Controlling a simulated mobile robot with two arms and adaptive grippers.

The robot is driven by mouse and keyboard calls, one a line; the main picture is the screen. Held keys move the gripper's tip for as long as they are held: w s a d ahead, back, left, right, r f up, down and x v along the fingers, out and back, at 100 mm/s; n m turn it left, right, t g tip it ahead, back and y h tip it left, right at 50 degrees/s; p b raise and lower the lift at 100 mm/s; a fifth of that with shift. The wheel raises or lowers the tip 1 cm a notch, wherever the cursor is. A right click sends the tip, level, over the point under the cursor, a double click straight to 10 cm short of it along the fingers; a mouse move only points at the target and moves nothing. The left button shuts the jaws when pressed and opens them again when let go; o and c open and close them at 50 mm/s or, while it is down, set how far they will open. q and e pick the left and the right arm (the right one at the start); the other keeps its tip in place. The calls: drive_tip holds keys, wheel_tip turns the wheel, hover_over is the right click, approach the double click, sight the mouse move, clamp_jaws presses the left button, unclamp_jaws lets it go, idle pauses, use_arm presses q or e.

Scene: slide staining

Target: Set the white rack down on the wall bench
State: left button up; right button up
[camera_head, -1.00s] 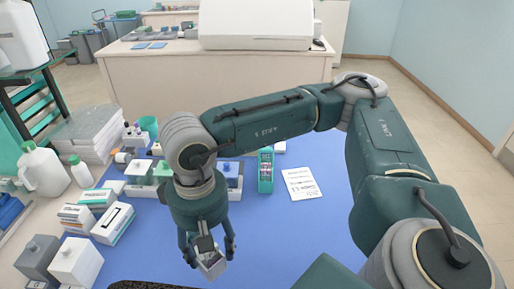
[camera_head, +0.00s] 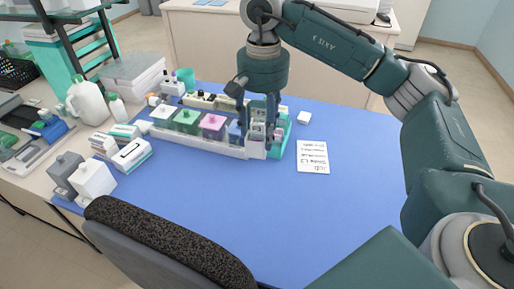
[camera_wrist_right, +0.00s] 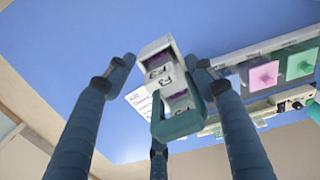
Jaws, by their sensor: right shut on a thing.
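My right gripper (camera_head: 260,122) points down over the blue-topped table, at the right end of the row of staining jars. It is shut on the white rack (camera_head: 257,149). In the right wrist view the rack (camera_wrist_right: 154,68) sits between the fingers of the gripper (camera_wrist_right: 160,72), with labelled slides and dark purple patches in it. A teal holder (camera_wrist_right: 180,126) shows close beside the rack; contact between them is unclear. A cream bench (camera_head: 205,48) stands beyond the table; whether it is the wall bench is not clear. My left gripper is out of view.
Jars with white, green (camera_head: 186,121) and pink (camera_head: 212,126) lids stand left of the gripper. A paper card (camera_head: 312,157) and a small white block (camera_head: 312,118) lie to its right. The blue mat (camera_head: 225,200) is clear in front. A chair back (camera_head: 160,245) is nearest.

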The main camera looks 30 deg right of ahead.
drive_tip(key=shift+w+d+r+m, duration=0.15)
drive_tip(key=shift+d+r+m, duration=0.55)
drive_tip(key=shift+d+r, duration=0.35)
wheel_tip(320, 180, down, 9)
drive_tip(key=p, duration=0.1)
hover_over(267, 188)
wheel_tip(267, 188, down, 7)
wheel_tip(267, 188, down, 4)
drive_tip(key=shift+r+p, duration=0.1)
drive_tip(key=shift+p, duration=0.4)
drive_tip(key=o, duration=1.1)
drive_tip(key=shift+f, duration=0.2)
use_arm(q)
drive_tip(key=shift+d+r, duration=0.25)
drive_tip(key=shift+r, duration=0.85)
use_arm(e)
drive_tip(key=shift+o, duration=0.2)
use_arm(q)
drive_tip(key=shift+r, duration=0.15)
use_arm(e)
drive_tip(key=shift+r, duration=0.15)
